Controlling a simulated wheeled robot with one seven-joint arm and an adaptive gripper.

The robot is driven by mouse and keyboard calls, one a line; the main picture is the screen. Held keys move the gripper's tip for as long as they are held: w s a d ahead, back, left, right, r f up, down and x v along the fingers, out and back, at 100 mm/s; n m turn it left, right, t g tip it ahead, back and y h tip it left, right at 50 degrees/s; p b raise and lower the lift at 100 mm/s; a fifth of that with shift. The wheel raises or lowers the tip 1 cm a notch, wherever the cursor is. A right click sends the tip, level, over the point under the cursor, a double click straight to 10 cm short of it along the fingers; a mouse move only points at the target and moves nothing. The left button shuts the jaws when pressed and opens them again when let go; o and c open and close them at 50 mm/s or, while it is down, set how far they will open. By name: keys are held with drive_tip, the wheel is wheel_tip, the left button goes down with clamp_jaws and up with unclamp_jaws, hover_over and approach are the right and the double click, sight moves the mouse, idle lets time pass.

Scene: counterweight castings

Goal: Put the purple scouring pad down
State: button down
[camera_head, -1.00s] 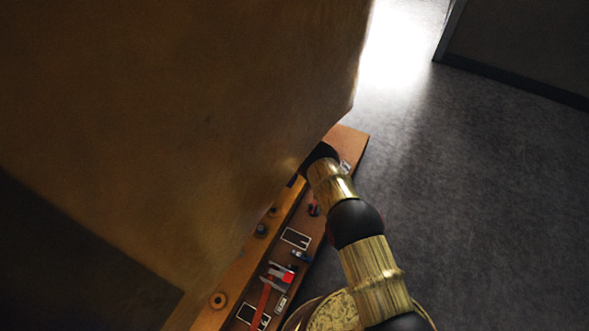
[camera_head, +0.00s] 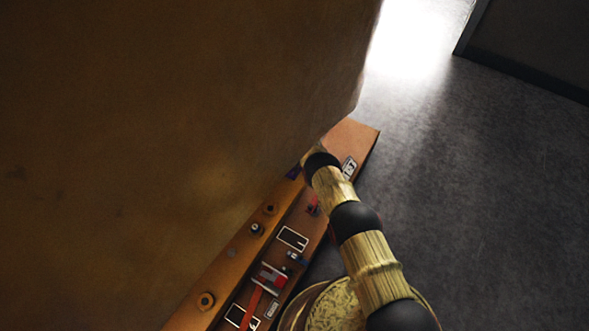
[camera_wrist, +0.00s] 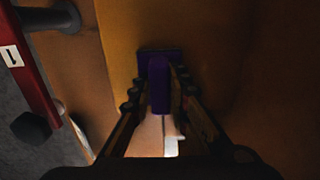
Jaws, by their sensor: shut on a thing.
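The purple scouring pad (camera_wrist: 158,85) is between the two fingers of my gripper (camera_wrist: 160,100) in the wrist view. My gripper is shut on it. A wider dark purple edge shows at the pad's far end, against an orange-brown surface; I cannot tell whether it touches that surface. In the head view a small bit of purple (camera_head: 294,173) shows beside the end of my arm, at the edge of the large brown casting. My gripper's fingers are hidden there.
The large brown casting (camera_head: 170,130) fills the left of the head view. Grey floor (camera_head: 480,220) is clear on the right.

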drive_tip(key=shift+w+r, duration=0.1)
drive_tip(key=shift+w, duration=0.1)
drive_tip(key=c, duration=1.7)
unclamp_jaws()
drive_tip(key=shift+c, duration=0.2)
drive_tip(key=shift+o, duration=0.3)
drive_tip(key=shift+s, duration=0.1)
wheel_tip(320, 180, up, 7)
drive_tip(key=p, duration=0.3)
drive_tip(key=shift+r+p, duration=0.2)
drive_tip(key=shift+p, duration=0.15)
